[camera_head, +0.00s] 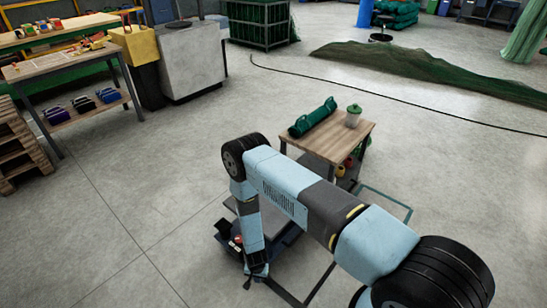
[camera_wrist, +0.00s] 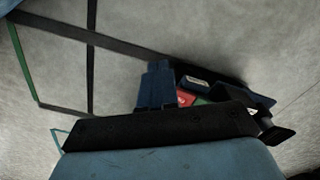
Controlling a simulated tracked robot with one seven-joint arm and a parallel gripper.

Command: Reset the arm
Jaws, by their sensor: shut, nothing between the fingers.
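My arm, light blue and dark grey, crosses the lower middle of the head view. Its forearm bends down at a black joint, and my gripper (camera_head: 257,273) hangs at the lower end. It points down beside my own base, is shut and holds nothing visible. The fingertips are small and dark in the head view. In the wrist view, a black bar and light blue housing of mine fill the lower part, with dark blue parts and red and green patches just beyond.
A small wooden table (camera_head: 345,139) holds a green cylinder (camera_head: 313,117) and a lidded jar (camera_head: 353,116). A workbench (camera_head: 65,62) stands at the left. A dark cable (camera_head: 400,101) and green net (camera_head: 420,66) lie behind.

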